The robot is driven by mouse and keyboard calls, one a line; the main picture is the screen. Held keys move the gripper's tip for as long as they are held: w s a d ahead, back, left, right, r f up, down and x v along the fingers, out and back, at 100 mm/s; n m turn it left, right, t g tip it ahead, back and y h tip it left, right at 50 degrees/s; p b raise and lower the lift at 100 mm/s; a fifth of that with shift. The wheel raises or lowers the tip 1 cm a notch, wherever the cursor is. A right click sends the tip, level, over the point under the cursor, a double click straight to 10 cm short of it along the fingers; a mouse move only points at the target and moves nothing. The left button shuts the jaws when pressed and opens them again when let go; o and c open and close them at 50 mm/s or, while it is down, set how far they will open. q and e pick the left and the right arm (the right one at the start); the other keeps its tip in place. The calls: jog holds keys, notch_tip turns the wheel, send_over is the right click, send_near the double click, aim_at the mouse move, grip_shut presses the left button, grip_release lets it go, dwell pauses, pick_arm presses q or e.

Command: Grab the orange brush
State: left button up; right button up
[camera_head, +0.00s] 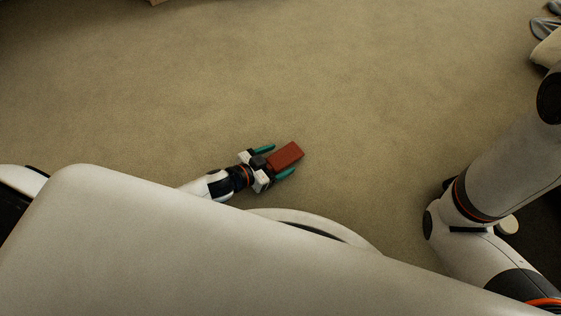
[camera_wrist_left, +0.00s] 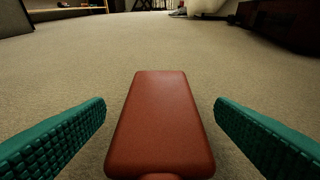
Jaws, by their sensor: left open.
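The brush (camera_head: 287,155) lies on the carpet, its rectangular orange-red back facing up. My left gripper (camera_head: 279,160) is low at the floor with its teal fingers open, one on each side of the brush. In the left wrist view the brush (camera_wrist_left: 160,122) lies between the two teal fingers (camera_wrist_left: 160,125), with a gap on both sides. Its near end is cut off by the lower picture edge. My right gripper is not in view; only my right arm shows at the right of the head view.
Bare carpet (camera_head: 200,80) surrounds the brush, with wide free room beyond it. Grey and pale items (camera_head: 547,32) lie at the far upper right of the head view. A dark piece of furniture (camera_wrist_left: 285,22) stands at the right of the wrist view.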

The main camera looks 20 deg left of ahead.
pick_arm(q)
jog(key=c, duration=1.1)
jog(key=shift+r, duration=0.1)
